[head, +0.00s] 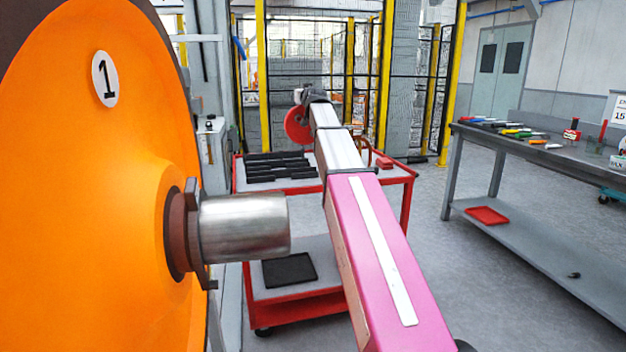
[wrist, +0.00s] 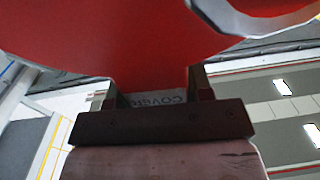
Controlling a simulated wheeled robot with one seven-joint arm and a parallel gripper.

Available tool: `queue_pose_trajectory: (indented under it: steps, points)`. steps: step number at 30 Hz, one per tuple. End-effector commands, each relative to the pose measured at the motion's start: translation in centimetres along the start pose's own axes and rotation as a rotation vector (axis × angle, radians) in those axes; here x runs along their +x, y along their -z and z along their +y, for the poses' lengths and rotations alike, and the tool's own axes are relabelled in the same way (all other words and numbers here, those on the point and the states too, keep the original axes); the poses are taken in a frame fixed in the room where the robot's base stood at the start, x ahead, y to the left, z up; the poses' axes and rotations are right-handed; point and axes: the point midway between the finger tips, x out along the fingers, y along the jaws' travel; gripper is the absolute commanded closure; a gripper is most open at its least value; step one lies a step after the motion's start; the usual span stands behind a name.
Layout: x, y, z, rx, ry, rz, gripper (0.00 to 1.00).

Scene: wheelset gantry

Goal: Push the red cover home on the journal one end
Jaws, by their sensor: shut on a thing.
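The bare silver journal (head: 245,228) sticks out to the right from the orange wheel (head: 95,200), which bears a round "1" label. The red cover (head: 297,125) is at the far end of my arm, well beyond the journal and apart from it. In the wrist view the cover (wrist: 120,45) fills the top, with part of a pale ring at upper right. My gripper (wrist: 152,92) is shut on the cover's grey tab, which has lettering on it. In the head view the jaws are too small to make out.
A red-framed cart (head: 405,176) with dark bars on top stands behind my arm; its lower shelf holds a black mat (head: 289,270). A grey workbench (head: 560,160) with tools stands at right. Yellow-posted fencing (head: 384,75) is behind. The floor between cart and bench is clear.

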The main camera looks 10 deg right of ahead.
Motion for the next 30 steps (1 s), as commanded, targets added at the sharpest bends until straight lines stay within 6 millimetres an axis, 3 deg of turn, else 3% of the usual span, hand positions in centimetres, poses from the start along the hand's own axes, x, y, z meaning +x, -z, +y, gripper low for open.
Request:
queue_pose_trajectory:
  steps: [14,22,30]
  points:
    - [-5.8,-7.7,-1.3,0.0,-0.021,-0.001,1.0]
    - [-10.7,-14.5,-2.3,0.0,-0.042,-0.001,1.0]
    - [-12.8,-17.9,-2.9,0.0,-0.053,0.0,1.0]
